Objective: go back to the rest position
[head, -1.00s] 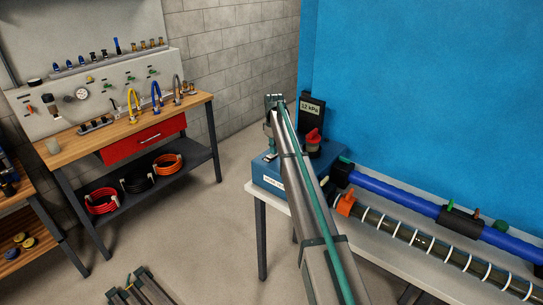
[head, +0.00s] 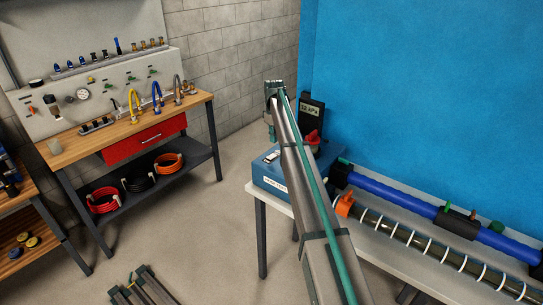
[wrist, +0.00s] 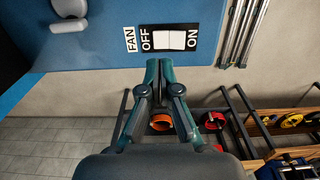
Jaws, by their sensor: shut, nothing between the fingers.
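My gripper (wrist: 161,68) shows in the wrist view with its two teal fingers together and nothing between them. In that view the fingertips point at the edge of a blue box (wrist: 95,45), just below a white rocker switch (wrist: 171,40) labelled FAN, OFF and ON. They appear apart from the switch. In the head view my gripper (head: 271,133) hangs from the arm's far end, above the left part of the blue box (head: 285,180). Its fingers are small there. No marker for a rest position shows.
A dark kPa meter (head: 311,118) and a red knob (head: 312,137) stand at the box's back. A blue duct (head: 400,199) and a clear ringed tube (head: 420,240) lie right on the white table. A workbench (head: 150,128) stands left.

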